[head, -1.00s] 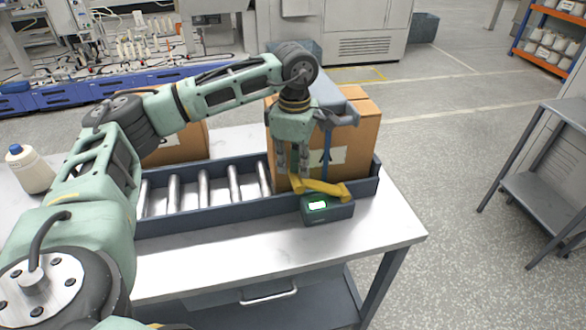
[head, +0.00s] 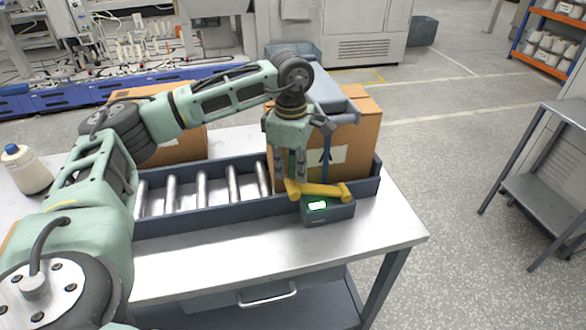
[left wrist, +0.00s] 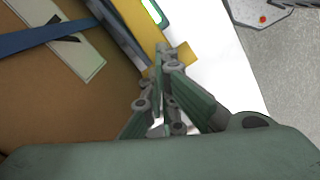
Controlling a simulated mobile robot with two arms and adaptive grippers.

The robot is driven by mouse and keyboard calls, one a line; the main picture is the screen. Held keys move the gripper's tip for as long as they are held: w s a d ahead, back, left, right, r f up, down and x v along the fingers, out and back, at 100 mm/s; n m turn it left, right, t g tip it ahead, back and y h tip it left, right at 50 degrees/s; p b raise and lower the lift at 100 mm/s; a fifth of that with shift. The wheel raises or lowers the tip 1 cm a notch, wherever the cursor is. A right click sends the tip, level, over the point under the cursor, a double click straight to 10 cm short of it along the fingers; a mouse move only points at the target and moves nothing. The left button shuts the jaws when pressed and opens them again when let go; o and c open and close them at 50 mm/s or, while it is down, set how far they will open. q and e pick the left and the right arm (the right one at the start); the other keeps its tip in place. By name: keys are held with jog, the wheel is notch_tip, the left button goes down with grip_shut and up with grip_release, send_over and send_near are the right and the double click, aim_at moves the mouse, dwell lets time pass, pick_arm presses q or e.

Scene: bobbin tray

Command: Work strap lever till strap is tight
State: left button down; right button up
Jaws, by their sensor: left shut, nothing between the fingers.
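The yellow strap lever (head: 320,190) lies across the top of a dark tensioner unit (head: 335,214) with a lit green-and-white display, at the front of the roller tray. A blue strap (head: 326,158) runs over the right cardboard box (head: 358,150); it also shows in the left wrist view (left wrist: 38,38), crossing a pale label. My left gripper (head: 290,178) points down at the lever's left end. Its fingers (left wrist: 165,58) are shut and empty, against or very near the yellow lever (left wrist: 150,48); contact is unclear. My right gripper is out of view.
The dark roller tray (head: 210,218) stands on a metal table (head: 270,247). Another cardboard box (head: 185,145) is behind my left arm, and a white bottle (head: 27,170) stands far left. The table front is clear. A grey shelf cart (head: 550,200) stands at right.

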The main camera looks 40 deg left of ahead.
aim_at(288, 182)
pick_arm(q)
jog(key=shift+s+f+b, duration=0.35)
jog(key=shift+f+b, duration=0.05)
jog(key=shift+f, duration=0.3)
jog(key=shift+s+f+b, duration=0.35)
jog(key=shift+f, duration=0.3)
jog(key=shift+w+a+r+p, duration=0.25)
jog(key=shift+w+p, duration=0.1)
jog(key=shift+w, duration=0.15)
jog(key=r+p, duration=0.2)
jog(key=r, duration=0.1)
jog(key=w+r+p, duration=0.1)
jog(key=shift+d+r, duration=0.15)
jog(key=shift+d, duration=0.15)
jog(key=shift+w+a, duration=0.1)
jog(key=shift+f, duration=0.2)
